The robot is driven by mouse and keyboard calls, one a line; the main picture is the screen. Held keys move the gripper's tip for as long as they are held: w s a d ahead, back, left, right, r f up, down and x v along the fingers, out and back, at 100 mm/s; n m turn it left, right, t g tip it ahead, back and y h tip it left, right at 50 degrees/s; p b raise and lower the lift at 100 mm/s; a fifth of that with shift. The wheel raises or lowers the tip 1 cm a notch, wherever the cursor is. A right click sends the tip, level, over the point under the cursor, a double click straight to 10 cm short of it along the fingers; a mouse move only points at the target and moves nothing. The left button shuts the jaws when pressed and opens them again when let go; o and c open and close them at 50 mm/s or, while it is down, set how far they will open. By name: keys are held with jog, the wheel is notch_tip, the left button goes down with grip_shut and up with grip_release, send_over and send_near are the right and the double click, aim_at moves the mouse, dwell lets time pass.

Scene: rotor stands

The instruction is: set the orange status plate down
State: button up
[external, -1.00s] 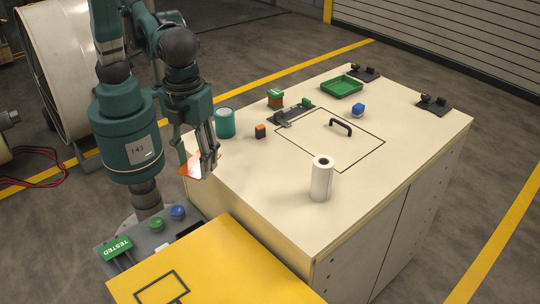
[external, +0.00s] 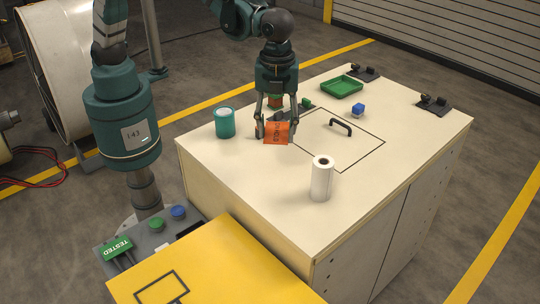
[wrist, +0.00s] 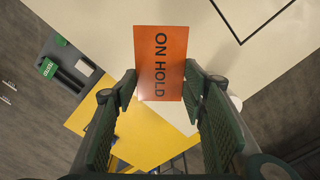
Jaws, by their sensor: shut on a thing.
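The orange status plate (external: 276,133) hangs from my gripper (external: 277,113) over the cream bench top, toward its back left part. In the wrist view the plate (wrist: 161,62) reads "ON HOLD" and sits between the fingertips of my gripper (wrist: 160,88), which is shut on its near end. In the external view the plate is tilted and faces the camera. I cannot tell whether its lower edge touches the bench top.
A teal cup (external: 225,122) stands left of the plate. A white roll (external: 321,178) stands in front, right. A black handle (external: 340,128) lies inside a black outlined square. A green TESTED plate (external: 118,248) sits front left.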

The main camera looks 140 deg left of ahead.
send_over(277, 173)
notch_tip(277, 173, down, 4)
jog(key=shift+w+f, duration=0.1)
jog(key=shift+w, duration=0.05)
jog(key=shift+f, duration=0.4)
jog(key=shift+f, duration=0.1)
jog(key=shift+f, duration=3.05)
jog(key=shift+f, duration=0.1)
jog(key=shift+f, duration=1.8)
jog(key=shift+f, duration=0.15)
jog(key=o, duration=0.9)
